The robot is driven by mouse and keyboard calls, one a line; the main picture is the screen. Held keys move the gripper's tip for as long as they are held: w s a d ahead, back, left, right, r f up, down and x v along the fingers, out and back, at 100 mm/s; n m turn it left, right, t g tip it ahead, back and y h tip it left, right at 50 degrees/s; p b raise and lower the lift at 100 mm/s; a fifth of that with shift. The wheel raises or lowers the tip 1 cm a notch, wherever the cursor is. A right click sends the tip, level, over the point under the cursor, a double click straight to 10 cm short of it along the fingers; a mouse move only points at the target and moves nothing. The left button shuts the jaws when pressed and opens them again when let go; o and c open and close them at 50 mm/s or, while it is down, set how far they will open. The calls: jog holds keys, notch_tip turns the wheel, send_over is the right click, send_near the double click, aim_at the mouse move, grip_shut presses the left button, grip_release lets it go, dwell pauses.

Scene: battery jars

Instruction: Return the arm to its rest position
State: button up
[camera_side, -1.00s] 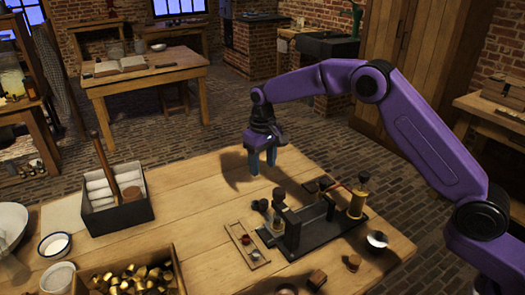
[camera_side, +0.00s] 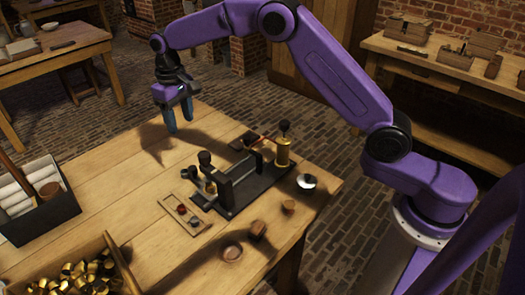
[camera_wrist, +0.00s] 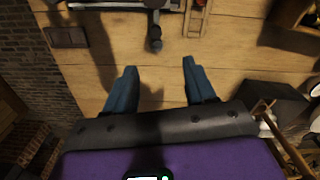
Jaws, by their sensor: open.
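My gripper (camera_side: 177,116) hangs above the far part of the wooden table, fingers pointing down. In the wrist view the two blue fingers (camera_wrist: 160,80) stand well apart with nothing between them, so it is open and empty. My purple arm reaches in from the right. The dark press-like fixture (camera_side: 245,180) with a brass cylinder (camera_side: 283,150) stands on the table, in front and to the right of my gripper and apart from it. A small wooden tray (camera_side: 186,215) with small round parts lies beside the fixture.
A black box with white rolls (camera_side: 40,210) stands at the left. A wooden crate of brass pieces (camera_side: 120,265) is at the front left. The table's left middle is clear.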

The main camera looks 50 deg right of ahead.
jog(key=s+r+n, duration=0.3)
jog(key=s, duration=0.8)
jog(key=s+r+n, duration=0.2)
jog(key=s+r, duration=0.1)
jog(key=s, duration=0.7)
jog(key=s+d+f+n, duration=0.1)
jog(key=s+d+n, duration=0.1)
jog(key=s+d, duration=0.4)
jog(key=s+d+f+n, duration=0.2)
jog(key=s+d, duration=0.5)
jog(key=s, duration=0.8)
jog(key=shift+s+n, duration=0.35)
jog(key=shift+n, duration=0.15)
jog(key=shift+r, duration=0.1)
